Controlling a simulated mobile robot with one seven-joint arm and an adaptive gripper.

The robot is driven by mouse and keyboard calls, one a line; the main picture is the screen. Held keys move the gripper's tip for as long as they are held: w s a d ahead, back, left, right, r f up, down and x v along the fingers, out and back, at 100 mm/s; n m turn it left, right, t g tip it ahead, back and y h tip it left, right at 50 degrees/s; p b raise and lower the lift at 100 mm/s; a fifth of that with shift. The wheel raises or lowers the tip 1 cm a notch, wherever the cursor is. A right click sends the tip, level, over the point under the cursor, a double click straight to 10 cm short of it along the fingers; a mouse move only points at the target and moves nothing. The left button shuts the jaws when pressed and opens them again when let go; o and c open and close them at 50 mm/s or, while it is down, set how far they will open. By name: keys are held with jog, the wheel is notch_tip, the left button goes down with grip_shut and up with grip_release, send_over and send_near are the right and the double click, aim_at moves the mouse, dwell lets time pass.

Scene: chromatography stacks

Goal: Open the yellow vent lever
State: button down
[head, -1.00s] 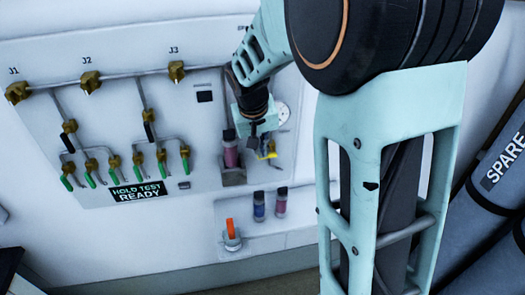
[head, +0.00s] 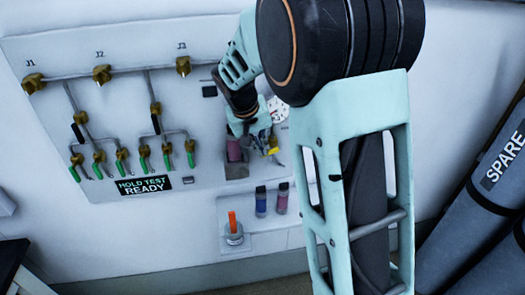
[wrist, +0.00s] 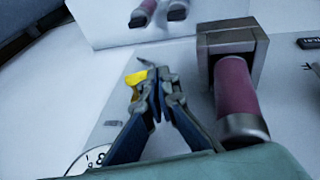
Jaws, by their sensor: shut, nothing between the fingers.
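The yellow vent lever (head: 272,149) is on the wall panel, just right of the holder with the purple bottle. It also shows in the wrist view (wrist: 136,78), directly left of my fingertips. My gripper (head: 265,146) is at the lever, with its fingers together and nothing between them. In the wrist view my fingertips (wrist: 160,74) are beside the yellow part. I cannot tell whether they touch it. My gripper partly covers the lever in the head view, so its angle is hard to read.
The purple bottle (wrist: 238,95) in its grey holder (wrist: 260,48) stands close to the right of my fingers in the wrist view. A round gauge (head: 279,110) is above the lever. Below are two small bottles (head: 261,202) and an orange-handled valve (head: 233,232).

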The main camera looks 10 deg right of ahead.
jog(key=f+b, duration=0.2)
jog(key=b, duration=0.1)
jog(key=shift+a+f, duration=0.15)
jog(key=shift+a, duration=0.1)
jog(key=shift+f+b, duration=0.35)
jog(key=shift+b, duration=0.25)
dwell(1.0)
jog(key=v, duration=1.2)
